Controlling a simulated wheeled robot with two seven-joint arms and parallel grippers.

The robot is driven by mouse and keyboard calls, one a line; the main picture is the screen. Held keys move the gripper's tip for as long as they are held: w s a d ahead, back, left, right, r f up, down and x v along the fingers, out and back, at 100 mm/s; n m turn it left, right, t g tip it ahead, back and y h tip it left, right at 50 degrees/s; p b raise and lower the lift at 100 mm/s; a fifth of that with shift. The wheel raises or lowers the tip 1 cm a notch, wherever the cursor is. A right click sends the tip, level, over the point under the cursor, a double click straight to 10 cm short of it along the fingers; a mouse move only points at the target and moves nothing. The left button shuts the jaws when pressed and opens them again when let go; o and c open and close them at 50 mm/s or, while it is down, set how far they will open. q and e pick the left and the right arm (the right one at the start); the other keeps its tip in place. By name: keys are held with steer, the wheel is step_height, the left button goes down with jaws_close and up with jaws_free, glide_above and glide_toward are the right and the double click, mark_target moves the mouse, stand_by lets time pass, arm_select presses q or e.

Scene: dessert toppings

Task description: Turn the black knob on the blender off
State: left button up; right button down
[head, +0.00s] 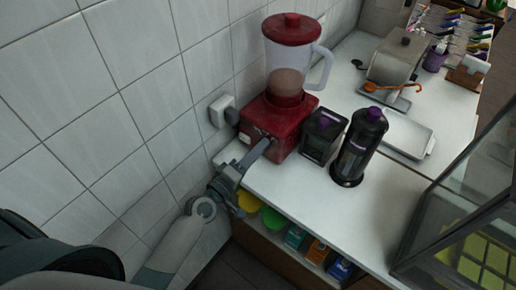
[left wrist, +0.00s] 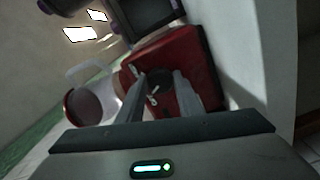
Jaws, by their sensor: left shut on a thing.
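The red blender (head: 300,118) stands on the white counter against the tiled wall, with a red lid and a clear jug holding a brownish content. It also shows in the left wrist view (left wrist: 195,65). My left gripper (head: 262,146) reaches the front of the blender's base. In the left wrist view, its two fingers sit on either side of the black knob (left wrist: 156,80) and are shut on it. White marks show by the knob. The head view hides the knob behind the fingers. My right gripper is in neither view.
A dark box-shaped container (head: 322,136) and a tall black canister (head: 360,147) stand close to the blender's right. A metal tray (head: 407,136) lies farther right. A white wall socket (head: 222,111) is left of the blender. The front counter is clear.

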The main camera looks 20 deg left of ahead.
arm_select(q)
steer(key=shift+n, duration=1.3)
steer(key=o, duration=1)
steer(key=shift+o, duration=0.2)
steer(key=shift+s+a, duration=0.1)
steer(key=shift+s, duration=0.05)
steer(key=shift+s+a+f, duration=0.1)
steer(key=shift+s, duration=0.1)
steer(key=b+v, duration=0.5)
steer(key=v, duration=1.1)
steer(key=shift+s+b, duration=0.35)
steer(key=shift+b, duration=0.05)
steer(key=shift+a, duration=0.1)
